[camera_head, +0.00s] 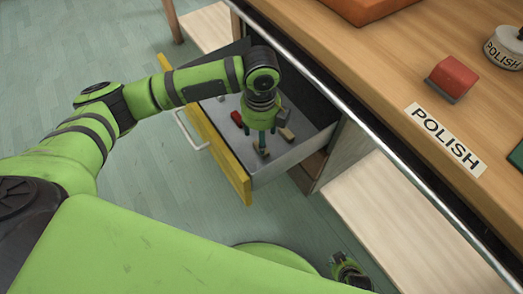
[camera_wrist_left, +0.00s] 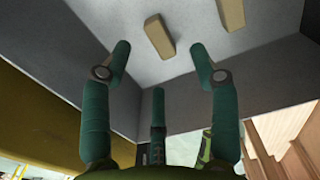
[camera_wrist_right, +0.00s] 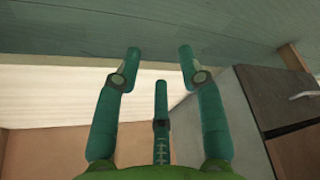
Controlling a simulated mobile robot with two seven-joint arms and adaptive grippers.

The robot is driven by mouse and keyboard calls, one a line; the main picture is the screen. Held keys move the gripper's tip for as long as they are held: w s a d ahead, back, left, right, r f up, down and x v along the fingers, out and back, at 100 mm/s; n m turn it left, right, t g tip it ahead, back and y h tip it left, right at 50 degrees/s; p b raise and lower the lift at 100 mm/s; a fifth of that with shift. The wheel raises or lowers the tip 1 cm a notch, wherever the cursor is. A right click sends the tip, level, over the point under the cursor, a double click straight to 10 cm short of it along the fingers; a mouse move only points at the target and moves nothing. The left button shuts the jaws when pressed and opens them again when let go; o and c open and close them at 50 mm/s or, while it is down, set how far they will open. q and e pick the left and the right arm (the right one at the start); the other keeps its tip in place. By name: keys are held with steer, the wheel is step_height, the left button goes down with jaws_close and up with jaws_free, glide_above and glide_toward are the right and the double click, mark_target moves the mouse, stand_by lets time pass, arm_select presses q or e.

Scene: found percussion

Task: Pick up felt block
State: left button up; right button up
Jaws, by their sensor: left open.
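My left gripper (camera_head: 262,140) reaches down into the open drawer (camera_head: 222,163), fingers open and empty. In the left wrist view a small beige block (camera_wrist_left: 160,37) lies on the drawer floor, just beyond and between the spread fingertips of the left gripper (camera_wrist_left: 160,55). A second beige block (camera_wrist_left: 231,13) lies to its right; it also shows in the head view (camera_head: 287,134). I cannot tell by look which block is felt. My right gripper (camera_wrist_right: 161,55) is open and empty, facing the green floor.
A red object (camera_head: 236,118) also lies in the drawer. The drawer's walls stand close around the left gripper. The wooden bench top (camera_head: 400,65) holds a red block with a grey base (camera_head: 452,78), a POLISH label (camera_head: 445,138) and a POLISH tin (camera_head: 505,48).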

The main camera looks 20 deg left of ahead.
arm_select(q)
steer(key=f, duration=0.3)
steer(key=f+b, duration=0.1)
steer(key=f, duration=0.2)
steer(key=shift+s+a, duration=0.1)
steer(key=shift+a, duration=0.1)
steer(key=shift+r, duration=0.1)
steer(key=c, duration=0.9)
